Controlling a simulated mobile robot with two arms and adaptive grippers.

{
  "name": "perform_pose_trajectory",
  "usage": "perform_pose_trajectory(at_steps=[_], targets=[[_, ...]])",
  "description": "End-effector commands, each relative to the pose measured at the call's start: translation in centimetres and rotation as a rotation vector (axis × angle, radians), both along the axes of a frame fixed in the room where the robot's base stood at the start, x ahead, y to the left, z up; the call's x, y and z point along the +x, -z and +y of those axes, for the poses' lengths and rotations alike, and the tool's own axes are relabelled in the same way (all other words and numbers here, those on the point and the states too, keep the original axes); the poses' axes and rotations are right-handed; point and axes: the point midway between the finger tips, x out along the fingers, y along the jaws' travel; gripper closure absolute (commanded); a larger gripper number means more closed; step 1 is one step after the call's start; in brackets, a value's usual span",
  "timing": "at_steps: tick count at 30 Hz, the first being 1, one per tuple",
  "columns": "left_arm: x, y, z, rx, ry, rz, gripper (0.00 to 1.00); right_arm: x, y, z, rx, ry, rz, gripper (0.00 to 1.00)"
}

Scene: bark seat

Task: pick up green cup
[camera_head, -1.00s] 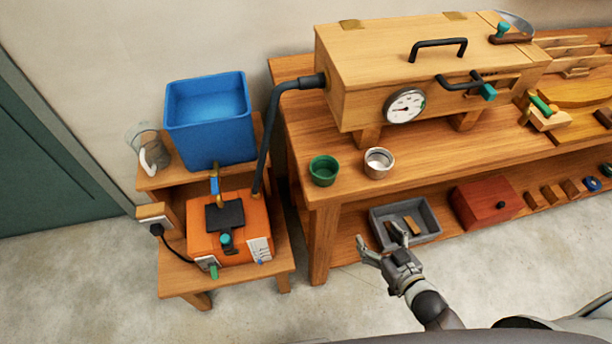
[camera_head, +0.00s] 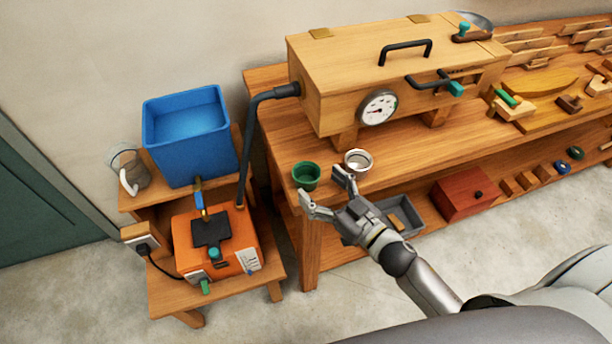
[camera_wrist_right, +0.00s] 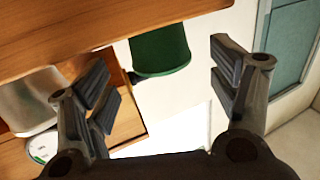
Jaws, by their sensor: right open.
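The green cup (camera_head: 306,175) stands upright at the front left corner of the wooden workbench (camera_head: 275,120). A silver metal cup (camera_head: 358,160) stands just right of it. My right gripper (camera_head: 322,188) is open and empty in front of the bench edge, with its fingers toward the two cups. In the right wrist view the green cup (camera_wrist_right: 160,50) appears ahead, between and beyond the open fingers (camera_wrist_right: 165,85), not touching them. The silver cup (camera_wrist_right: 28,100) shows at the left there, partly behind a finger. My left gripper is not in view.
A wooden box with a gauge (camera_head: 378,107) sits on the bench behind the cups. A grey tray (camera_head: 420,215) and a red box (camera_head: 462,195) are on the lower shelf. Left are an orange unit (camera_head: 240,235), a blue tub (camera_head: 190,140) and a black hose (camera_head: 246,150).

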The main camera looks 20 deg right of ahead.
Motion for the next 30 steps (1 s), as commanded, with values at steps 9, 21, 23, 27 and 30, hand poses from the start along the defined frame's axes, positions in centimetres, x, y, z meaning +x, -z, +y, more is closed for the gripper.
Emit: perform_pose_trajectory(at_steps=[9, 21, 23, 27, 30], targets=[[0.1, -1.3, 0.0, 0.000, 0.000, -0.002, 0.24, 2.8, -0.4, 1.2, 0.001, 0.002, -0.001, 0.19], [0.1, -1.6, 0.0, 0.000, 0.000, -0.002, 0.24, 5.0, 0.0, 2.2, 0.001, 0.000, 0.004, 0.19], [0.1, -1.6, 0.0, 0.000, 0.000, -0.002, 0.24, 4.9, 0.0, 2.2, 0.001, 0.000, 0.004, 0.19], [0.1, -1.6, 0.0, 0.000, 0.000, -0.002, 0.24, 4.9, 0.0, 2.2, 0.001, 0.000, 0.004, 0.32], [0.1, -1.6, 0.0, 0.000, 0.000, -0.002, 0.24, 4.9, 0.0, 2.2, 0.001, 0.000, 0.004, 0.45]])
